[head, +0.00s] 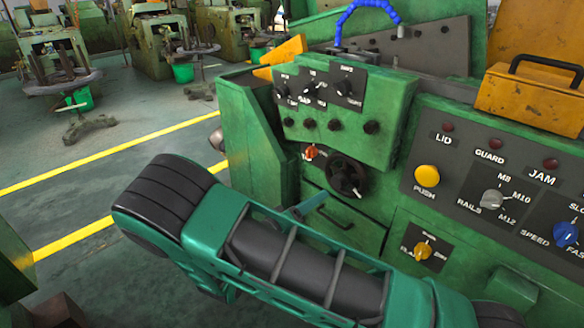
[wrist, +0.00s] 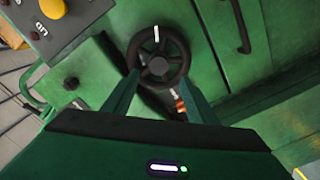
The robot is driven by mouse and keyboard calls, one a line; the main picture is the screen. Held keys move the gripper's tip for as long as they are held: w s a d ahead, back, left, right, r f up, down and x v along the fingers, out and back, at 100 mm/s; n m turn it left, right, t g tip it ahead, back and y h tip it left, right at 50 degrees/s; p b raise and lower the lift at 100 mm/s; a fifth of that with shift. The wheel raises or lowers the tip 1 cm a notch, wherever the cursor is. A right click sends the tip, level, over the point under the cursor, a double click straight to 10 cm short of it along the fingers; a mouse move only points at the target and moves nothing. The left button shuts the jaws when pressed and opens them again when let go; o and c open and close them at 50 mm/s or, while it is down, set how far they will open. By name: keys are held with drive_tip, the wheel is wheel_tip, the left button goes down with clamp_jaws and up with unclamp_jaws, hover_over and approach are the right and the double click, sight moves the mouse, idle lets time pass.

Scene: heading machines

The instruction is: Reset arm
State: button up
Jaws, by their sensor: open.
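My gripper (wrist: 159,80) is open in the wrist view. Its two green fingers point at a black handwheel (wrist: 158,58), one on each side of the wheel's lower part. Nothing shows held between them. I cannot tell whether the fingertips touch the wheel. The handwheel also shows in the head view (head: 346,176), on the front of the green machine (head: 245,125). My teal arm crosses the lower middle of the head view in front of the machine, and my gripper cannot be made out clearly there.
Right of the handwheel is a panel with a yellow push button (head: 427,177), a grey selector (head: 492,199) and a blue knob (head: 566,234). A small red knob (head: 311,152) is just left of the wheel. Open floor with yellow lines (head: 110,153) lies left.

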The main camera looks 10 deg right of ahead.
drive_tip(key=s+d+r+m+g+y, duration=0.3)
drive_tip(key=s+d+g, duration=0.3)
drive_tip(key=d, duration=0.5)
drive_tip(key=s+d+r+m+g+y, duration=0.25)
drive_tip(key=s+d+g, duration=0.25)
drive_tip(key=d, duration=0.6)
drive_tip(key=s+r+y, duration=0.4)
drive_tip(key=s, duration=0.7)
drive_tip(key=s+r+t+y, duration=0.1)
drive_tip(key=s+r+y, duration=0.3)
drive_tip(key=s, duration=0.6)
drive_tip(key=shift+s+d+r+y, duration=0.2)
drive_tip(key=shift+s+r+y, duration=0.2)
drive_tip(key=shift+y, duration=0.35)
drive_tip(key=shift+s+a, duration=0.1)
drive_tip(key=shift+s, duration=0.05)
drive_tip(key=c, duration=0.5)
drive_tip(key=shift+a+n, duration=0.15)
drive_tip(key=shift+n, duration=0.1)
drive_tip(key=shift+c, duration=0.2)
